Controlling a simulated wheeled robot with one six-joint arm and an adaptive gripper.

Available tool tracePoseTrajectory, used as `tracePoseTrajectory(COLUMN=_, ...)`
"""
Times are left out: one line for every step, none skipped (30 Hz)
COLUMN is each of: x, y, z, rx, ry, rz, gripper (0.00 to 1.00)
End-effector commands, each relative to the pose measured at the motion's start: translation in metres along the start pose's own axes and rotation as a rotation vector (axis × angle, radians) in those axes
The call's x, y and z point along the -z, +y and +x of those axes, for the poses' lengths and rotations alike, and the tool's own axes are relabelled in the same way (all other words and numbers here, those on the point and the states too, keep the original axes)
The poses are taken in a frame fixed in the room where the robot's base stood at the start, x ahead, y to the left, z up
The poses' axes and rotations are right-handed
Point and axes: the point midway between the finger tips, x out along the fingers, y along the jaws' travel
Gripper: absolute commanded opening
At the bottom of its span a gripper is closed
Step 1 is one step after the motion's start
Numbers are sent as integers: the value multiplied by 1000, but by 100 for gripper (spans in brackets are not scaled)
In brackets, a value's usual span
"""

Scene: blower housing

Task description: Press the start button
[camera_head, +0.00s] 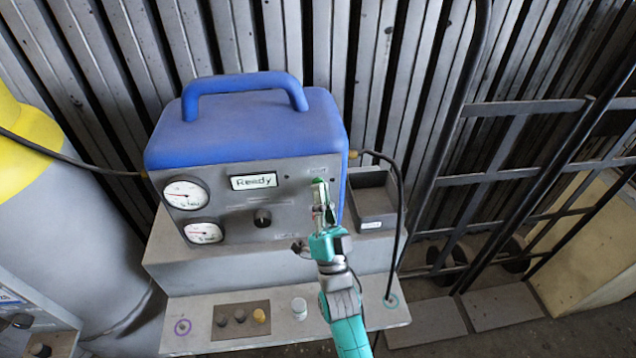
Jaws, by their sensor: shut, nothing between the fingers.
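A blue machine with a handle (240,125) stands on a grey stepped bench. Its grey front panel (222,206) has two round gauges at the left, a black knob in the middle and a display (254,181) reading "Ready". My gripper (319,184) is shut and empty at the right side of the panel, its tip pointing up at the panel. Something green shows at the fingertips; I cannot tell whether it is the start button or part of my gripper. Whether the tip touches the panel cannot be told.
A small grey open tray (376,222) stands right of the machine, with a black cable (402,210) running down beside it. The lower step (270,300) holds a dark plate with several small caps and a white cylinder (299,308). A grey tank stands left, a hand truck right.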

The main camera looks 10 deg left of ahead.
Motion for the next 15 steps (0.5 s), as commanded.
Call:
tracePoseTrajectory(x=0, y=0, z=0, rx=0, ry=0, rz=0, gripper=0)
tracePoseTrajectory(x=0, y=0, z=0, rx=0, ry=0, rz=0, gripper=0)
tracePoseTrajectory(x=0, y=0, z=0, rx=0, ry=0, rz=0, gripper=0)
tracePoseTrajectory(x=0, y=0, z=1, rx=0, ry=0, rz=0, gripper=0)
tracePoseTrajectory(x=0, y=0, z=1, rx=0, ry=0, rz=0, gripper=0)
tracePoseTrajectory(x=0, y=0, z=1, rx=0, ry=0, rz=0, gripper=0)
tracePoseTrajectory(x=0, y=0, z=1, rx=0, ry=0, rz=0, gripper=0)
tracePoseTrajectory(x=0, y=0, z=1, rx=0, ry=0, rz=0, gripper=0)
tracePoseTrajectory(x=0, y=0, z=0, rx=0, ry=0, rz=0, gripper=0)
tracePoseTrajectory(x=0, y=0, z=0, rx=0, ry=0, rz=0, gripper=0)
tracePoseTrajectory(x=0, y=0, z=-1, rx=0, ry=0, rz=0, gripper=0)
tracePoseTrajectory(x=1, y=-1, z=-2, rx=0, ry=0, rz=0, gripper=0)
tracePoseTrajectory(x=2, y=-2, z=-2, rx=0, ry=0, rz=0, gripper=0)
tracePoseTrajectory(x=2, y=-2, z=-3, rx=0, ry=0, rz=0, gripper=0)
tracePoseTrajectory(x=3, y=-3, z=-4, rx=0, ry=0, rz=0, gripper=0)
